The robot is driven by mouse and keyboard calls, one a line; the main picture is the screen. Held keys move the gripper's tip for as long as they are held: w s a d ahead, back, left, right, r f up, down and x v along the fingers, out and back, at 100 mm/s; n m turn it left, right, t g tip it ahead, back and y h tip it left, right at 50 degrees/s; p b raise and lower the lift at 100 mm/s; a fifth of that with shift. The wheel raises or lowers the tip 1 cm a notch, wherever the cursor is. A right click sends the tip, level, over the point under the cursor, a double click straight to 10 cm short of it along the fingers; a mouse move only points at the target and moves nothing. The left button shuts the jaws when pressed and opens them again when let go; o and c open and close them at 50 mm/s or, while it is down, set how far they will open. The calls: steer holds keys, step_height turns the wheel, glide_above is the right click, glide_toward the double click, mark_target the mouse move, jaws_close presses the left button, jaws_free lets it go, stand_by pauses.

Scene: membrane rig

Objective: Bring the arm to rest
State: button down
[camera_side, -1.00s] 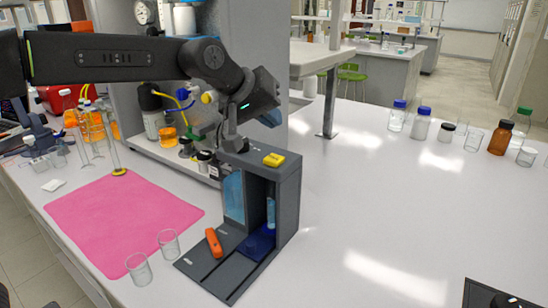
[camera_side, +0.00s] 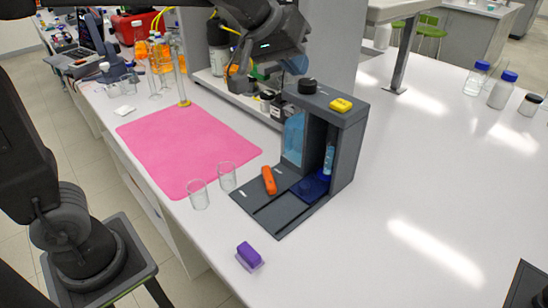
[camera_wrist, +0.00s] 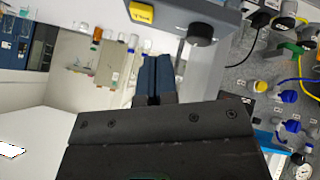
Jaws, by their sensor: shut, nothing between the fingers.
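My gripper (camera_side: 296,66) is at the top of the side view, up and left of the grey membrane rig (camera_side: 349,150). Its blue-grey fingers also show in the wrist view (camera_wrist: 154,78); they are shut with nothing between them. A black knob (camera_side: 307,86) and a yellow block (camera_side: 341,104) sit on top of the rig. They also show in the wrist view, the knob (camera_wrist: 201,34) right of the yellow block (camera_wrist: 141,13), both apart from my fingers. An orange piece (camera_side: 269,180) lies on the rig's base.
A pink mat (camera_side: 185,145) lies left of the rig. Two clear beakers (camera_side: 199,195) stand at its near edge. A purple block (camera_side: 248,252) lies at the table's front. Bottles and tubing fill the shelf behind the rig. The white table right of the rig is largely clear.

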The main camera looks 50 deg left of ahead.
steer(key=s+a+f+m, duration=0.1)
steer(key=s+a+f, duration=0.1)
steer(key=s, duration=0.5)
steer(key=s+a+f+m+g+y, duration=0.1)
steer(key=s+a+f, duration=0.2)
steer(key=s, duration=0.4)
steer(key=s+a+f+m+g+y, duration=0.1)
steer(key=s+a+f, duration=0.1)
steer(key=s+f, duration=0.3)
steer(key=s, duration=0.3)
steer(key=shift+a+m, duration=0.15)
steer(key=shift+m, duration=0.25)
